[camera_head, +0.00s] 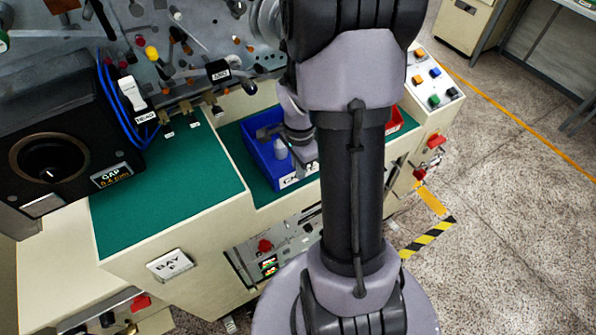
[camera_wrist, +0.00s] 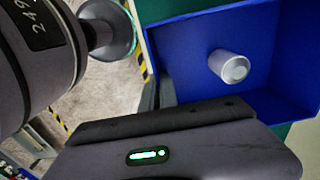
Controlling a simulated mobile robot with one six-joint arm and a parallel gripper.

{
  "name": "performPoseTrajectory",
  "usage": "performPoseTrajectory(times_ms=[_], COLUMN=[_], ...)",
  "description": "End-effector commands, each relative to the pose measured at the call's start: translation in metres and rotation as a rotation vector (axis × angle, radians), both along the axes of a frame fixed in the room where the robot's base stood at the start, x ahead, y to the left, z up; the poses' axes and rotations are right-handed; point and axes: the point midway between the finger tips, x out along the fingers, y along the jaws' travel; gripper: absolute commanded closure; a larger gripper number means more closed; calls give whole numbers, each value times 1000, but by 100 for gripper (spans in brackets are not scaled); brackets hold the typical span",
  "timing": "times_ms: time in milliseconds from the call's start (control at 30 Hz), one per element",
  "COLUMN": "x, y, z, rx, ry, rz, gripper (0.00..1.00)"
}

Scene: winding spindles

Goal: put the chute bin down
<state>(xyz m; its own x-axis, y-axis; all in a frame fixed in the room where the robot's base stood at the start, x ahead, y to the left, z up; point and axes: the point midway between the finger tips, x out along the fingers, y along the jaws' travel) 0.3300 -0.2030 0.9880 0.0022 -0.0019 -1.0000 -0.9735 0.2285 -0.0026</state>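The chute bin is a blue open box (camera_head: 258,150) with a white front label, partly hidden by my arm in the head view. It is at the green-topped recess of the bench; whether its base touches the green surface is hidden. A pale cylinder (camera_head: 281,151) is inside it. In the wrist view the bin (camera_wrist: 285,45) fills the upper right, with the cylinder (camera_wrist: 229,66) inside. My gripper (camera_head: 270,132) is at the bin's rim, and its dark fingers (camera_wrist: 160,92) lie close together against the wall. The gripper appears shut on the rim, though the contact is mostly hidden.
A red bin (camera_head: 395,121) shows right of the bin, mostly behind my arm. A raised green bench top (camera_head: 165,205) with a black gauge unit (camera_head: 60,140) is on the left. Levers and blue cables stand behind. A button panel (camera_head: 433,85) is at the right.

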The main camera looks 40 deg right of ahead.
Motion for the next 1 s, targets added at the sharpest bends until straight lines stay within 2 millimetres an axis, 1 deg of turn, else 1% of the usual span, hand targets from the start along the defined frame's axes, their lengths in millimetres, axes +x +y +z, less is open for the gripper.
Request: performPoseTrajectory(times_ms=[33,267,400,467,500,533,800,867,933,1000], x=[-3,-4,-4,-4,-4,-4,-4,-4,-4,-3], y=[3,4,4,4,4,4,4,4,4,4], z=[-14,-11,-16,-15,-15,-15,-14,-11,0,19], rx=[0,0,0,0,0,0,0,0,-2,-2], ry=[1,-1,-1,0,0,0,0,0,-3,-4], rz=[-2,-5,-5,-5,-5,-6,-6,-6,-6,-6], gripper=[100,100,100,89,81,75,75,75,75,75])
